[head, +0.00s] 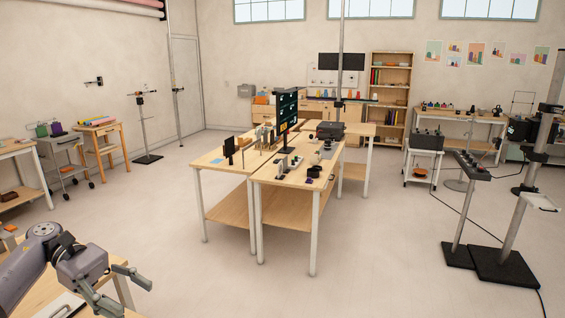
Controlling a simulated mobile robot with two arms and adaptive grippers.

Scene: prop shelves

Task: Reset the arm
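My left arm comes in at the lower left corner. Its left gripper (134,298) points right, and its two grey fingers are spread apart with nothing between them. It is above or beside the wooden table (122,291) at the bottom left; the exact height over it is hard to tell. My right arm and gripper are not in view.
A flat whitish object (62,306) lies below my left arm, partly cut off. A double worktable (281,178) with many small props stands mid-room. Dark-based stands (505,268) are at right. Floor (195,285) between the near table and worktable is clear.

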